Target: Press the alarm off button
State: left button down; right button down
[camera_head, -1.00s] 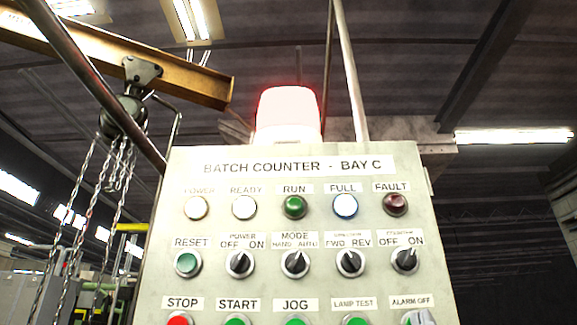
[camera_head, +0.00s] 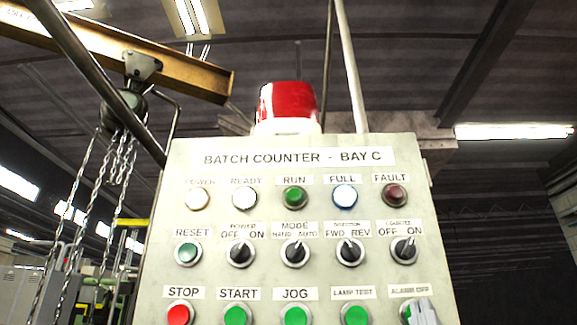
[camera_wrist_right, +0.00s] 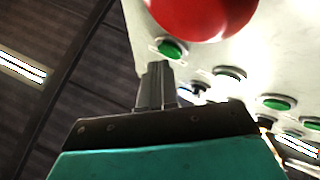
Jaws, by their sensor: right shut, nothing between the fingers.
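The alarm off button (camera_head: 405,311) is at the lower right of the control panel, under its "ALARM OFF" label (camera_head: 409,291). Only its left edge shows, as my right gripper (camera_head: 424,309) covers the rest. The gripper's fingertips are at the button; I cannot tell whether they touch it. In the right wrist view, the shut, empty fingers (camera_wrist_right: 157,68) reach toward the pale panel. The red beacon (camera_head: 287,102) on top of the panel is unlit. My left gripper is not in view.
The panel (camera_head: 215,218) carries lamps, selector switches and other buttons, including the lamp test button (camera_head: 355,315) just left of alarm off. A large red button (camera_wrist_right: 203,15) stands out in the wrist view. Chains (camera_head: 112,165) hang at the left.

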jog(key=s, duration=0.6)
jog(key=shift+d, duration=0.1)
dwell(0.4)
